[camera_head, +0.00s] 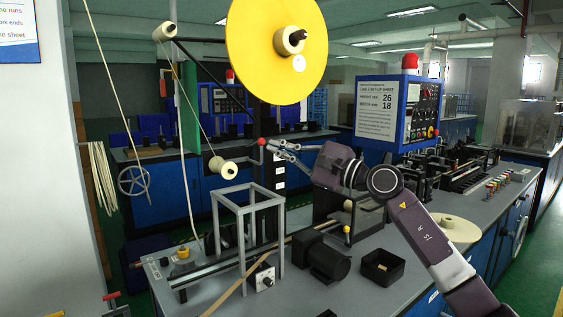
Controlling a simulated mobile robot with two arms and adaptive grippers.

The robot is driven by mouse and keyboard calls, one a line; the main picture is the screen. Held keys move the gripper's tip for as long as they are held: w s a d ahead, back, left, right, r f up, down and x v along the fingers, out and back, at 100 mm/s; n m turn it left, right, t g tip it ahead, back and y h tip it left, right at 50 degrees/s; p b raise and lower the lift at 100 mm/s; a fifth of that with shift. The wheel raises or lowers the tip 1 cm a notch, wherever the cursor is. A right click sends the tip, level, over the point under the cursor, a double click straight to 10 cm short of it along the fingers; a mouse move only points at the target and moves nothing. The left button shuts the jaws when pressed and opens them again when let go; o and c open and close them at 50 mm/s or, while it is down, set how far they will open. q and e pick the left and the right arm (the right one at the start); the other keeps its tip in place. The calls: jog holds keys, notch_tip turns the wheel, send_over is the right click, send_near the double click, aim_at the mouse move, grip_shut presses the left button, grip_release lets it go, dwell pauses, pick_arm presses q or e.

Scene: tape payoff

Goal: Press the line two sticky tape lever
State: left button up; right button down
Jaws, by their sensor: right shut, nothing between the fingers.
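The line two machine carries a large yellow tape disc (270,40) on a spindle, with pale tape running down over rollers. A red ball knob (262,141), which looks like a lever end, shows just left of my right gripper (274,148). The right gripper is shut and empty, its fingertips pointing left at the knob. It appears very close to the knob; I cannot tell whether they touch. A small lever with a yellow knob (347,229) stands lower on the bench. My left gripper is not in view.
A metal frame (247,215), a black motor (322,258) and a black open bin (383,267) stand on the grey bench. A blue control cabinet (400,110) with a setup sheet and red lamp is behind my right arm. A pale roll (455,228) lies at right.

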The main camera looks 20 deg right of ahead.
jog(key=shift+s+a+r+n+g, duration=0.1)
jog(key=shift+a+n+g, duration=0.1)
jog(key=shift+n, duration=0.3)
jog(key=shift+a+r+n+g, duration=0.1)
jog(key=shift+n+g, duration=0.1)
jog(key=shift+n, duration=0.3)
jog(key=shift+d, duration=0.1)
jog(key=v, duration=1.2)
